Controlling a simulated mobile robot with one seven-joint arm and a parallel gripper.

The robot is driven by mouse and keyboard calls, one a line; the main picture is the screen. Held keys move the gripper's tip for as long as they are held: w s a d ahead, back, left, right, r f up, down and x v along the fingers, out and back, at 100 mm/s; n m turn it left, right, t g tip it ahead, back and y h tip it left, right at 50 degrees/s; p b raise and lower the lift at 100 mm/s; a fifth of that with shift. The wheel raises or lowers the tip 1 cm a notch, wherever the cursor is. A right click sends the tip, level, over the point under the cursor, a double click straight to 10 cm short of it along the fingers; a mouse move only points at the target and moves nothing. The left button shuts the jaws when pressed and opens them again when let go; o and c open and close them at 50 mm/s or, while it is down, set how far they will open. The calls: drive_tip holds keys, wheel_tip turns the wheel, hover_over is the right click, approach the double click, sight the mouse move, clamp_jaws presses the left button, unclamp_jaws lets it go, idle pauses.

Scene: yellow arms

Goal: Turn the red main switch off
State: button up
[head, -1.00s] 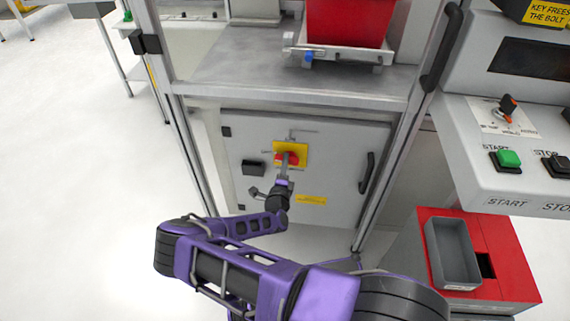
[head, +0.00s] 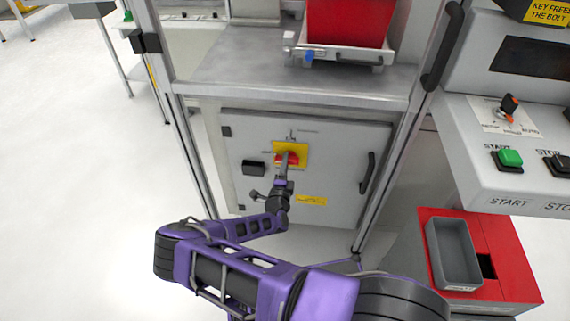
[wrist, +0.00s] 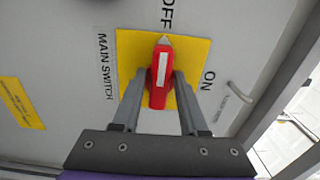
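The red main switch handle (wrist: 160,72) sits on a yellow plate (wrist: 128,48) on the grey cabinet door. In the wrist view its white pointer end faces the OFF label (wrist: 167,14), and the ON label (wrist: 208,80) is off to the right. The handle (head: 292,158) lies about level in the head view, partly hidden by my gripper. My gripper (wrist: 160,80) has one finger on each side of the handle. Narrow gaps show between the fingers and the handle, so it looks open around it. Whether a finger touches the handle is hard to tell.
The cabinet door has a dark handle (head: 367,173) on its right and a black box (head: 253,167) left of the switch. A bench top (head: 240,65) overhangs it. Frame posts stand on both sides. A control panel (head: 530,165) and a red box (head: 490,240) are at right.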

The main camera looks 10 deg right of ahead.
drive_tip(key=shift+o, duration=1)
drive_tip(key=shift+s, duration=0.1)
drive_tip(key=p+v, duration=0.2)
drive_tip(key=v, duration=1.5)
